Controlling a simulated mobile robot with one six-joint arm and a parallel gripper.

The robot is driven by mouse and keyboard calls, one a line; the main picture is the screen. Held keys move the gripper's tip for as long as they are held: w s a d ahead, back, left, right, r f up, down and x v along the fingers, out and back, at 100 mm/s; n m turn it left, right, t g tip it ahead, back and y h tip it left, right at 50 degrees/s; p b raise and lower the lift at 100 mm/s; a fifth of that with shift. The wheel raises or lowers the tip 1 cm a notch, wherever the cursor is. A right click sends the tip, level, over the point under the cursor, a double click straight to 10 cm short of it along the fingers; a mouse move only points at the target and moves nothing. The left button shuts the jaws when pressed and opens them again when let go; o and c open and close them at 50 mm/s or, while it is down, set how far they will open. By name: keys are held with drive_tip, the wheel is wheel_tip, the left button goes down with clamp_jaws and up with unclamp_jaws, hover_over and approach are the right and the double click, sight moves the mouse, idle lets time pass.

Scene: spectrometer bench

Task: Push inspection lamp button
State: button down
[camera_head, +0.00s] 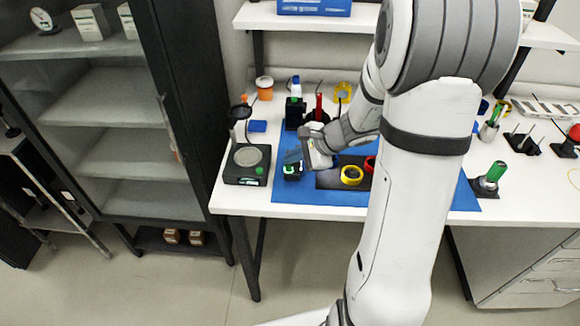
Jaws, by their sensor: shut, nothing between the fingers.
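A black unit (230,175) with a round grey plate stands at the left end of the white bench. A dark upright part with a small head (240,112) rises behind its plate. A small green spot (259,170) shows on its front right corner. I cannot tell for certain whether this is the inspection lamp and its button. My gripper (293,158) is to the right of this unit, apart from it, over the left part of the blue mat. It is shut and empty. A small dark item with green on it (291,171) shows at the fingertips; whether they touch it is unclear.
The blue mat (290,198) carries a dark tray with yellow and red rings (352,175). A dark glass-fronted cabinet (190,110) borders the bench at left.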

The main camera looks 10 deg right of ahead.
drive_tip(key=shift+f, duration=0.1)
idle(0.6)
drive_tip(key=shift+f+b, duration=0.4)
drive_tip(key=shift+b, duration=0.2)
drive_tip(key=shift+f+b, duration=0.25)
drive_tip(key=shift+b, duration=0.05)
idle(0.3)
drive_tip(key=shift+s+f+b, duration=0.3)
drive_tip(key=shift+f+b, duration=0.25)
drive_tip(key=shift+f, duration=0.1)
idle(0.6)
drive_tip(key=shift+r, duration=0.15)
drive_tip(key=shift+w+r+p, duration=0.3)
drive_tip(key=shift+r+p, duration=0.35)
drive_tip(key=shift+r, duration=0.3)
drive_tip(key=shift+r+p, duration=1.7)
drive_tip(key=shift+r, duration=0.75)
